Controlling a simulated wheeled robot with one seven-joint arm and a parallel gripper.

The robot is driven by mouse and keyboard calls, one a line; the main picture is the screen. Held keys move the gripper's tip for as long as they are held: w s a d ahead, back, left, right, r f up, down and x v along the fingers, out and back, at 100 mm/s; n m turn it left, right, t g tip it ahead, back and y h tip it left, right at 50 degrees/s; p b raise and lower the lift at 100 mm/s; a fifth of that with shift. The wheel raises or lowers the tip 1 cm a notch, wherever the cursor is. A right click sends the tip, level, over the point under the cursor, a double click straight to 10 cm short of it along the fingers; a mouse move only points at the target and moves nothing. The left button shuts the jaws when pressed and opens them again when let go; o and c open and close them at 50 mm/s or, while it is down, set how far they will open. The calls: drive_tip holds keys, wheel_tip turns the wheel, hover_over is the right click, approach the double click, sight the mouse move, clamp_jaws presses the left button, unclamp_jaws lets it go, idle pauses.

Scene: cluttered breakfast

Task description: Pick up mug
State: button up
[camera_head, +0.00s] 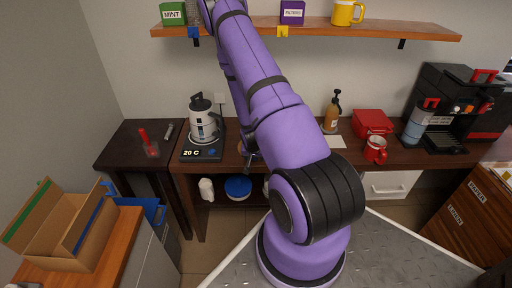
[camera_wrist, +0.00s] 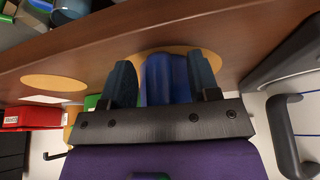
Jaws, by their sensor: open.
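A blue mug-like object (camera_wrist: 160,82) stands on a round orange coaster in the wrist view. My gripper (camera_wrist: 161,66) is open, with one finger on each side of this object. I cannot tell whether the fingers touch it, and its lower part is hidden behind the gripper's palm. In the head view my gripper (camera_head: 250,160) is low over the wooden counter, mostly hidden by my arm. A red mug (camera_head: 376,149) stands on the counter at the right, and a yellow mug (camera_head: 345,12) stands on the wall shelf.
A kettle (camera_head: 204,122) stands on its base, left of my gripper. A bottle with a pump (camera_head: 332,112), a red box (camera_head: 373,123) and a coffee machine (camera_head: 450,105) stand to the right. An empty orange coaster (camera_wrist: 54,82) lies on the counter.

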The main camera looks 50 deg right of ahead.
clamp_jaws()
drive_tip(key=shift+r, duration=0.15)
